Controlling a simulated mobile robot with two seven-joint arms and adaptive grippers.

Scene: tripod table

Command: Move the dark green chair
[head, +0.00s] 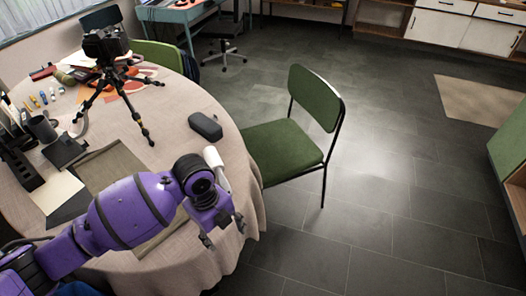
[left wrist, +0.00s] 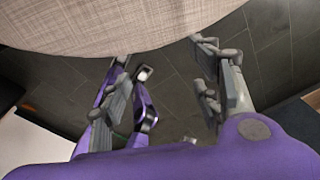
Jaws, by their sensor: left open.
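The dark green chair (head: 283,146) stands on the tiled floor at the right side of the round table, in the head view. Its backrest (head: 315,98) faces right and the left part of its seat is close to the tablecloth edge. My left gripper (head: 222,236) is at the table's right edge, in front of the chair and apart from it. In the left wrist view its fingers (left wrist: 172,95) are spread with nothing between them, over floor and the tablecloth edge. The chair does not show clearly there. My right gripper is not in view.
The round table (head: 190,125) carries a tripod with a camera (head: 108,60), a dark case (head: 205,126) and a mug (head: 43,129). Another green chair (head: 158,55) stands behind it. Open floor (head: 390,190) lies to the right, with a green piece of furniture (head: 510,140) at the far right.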

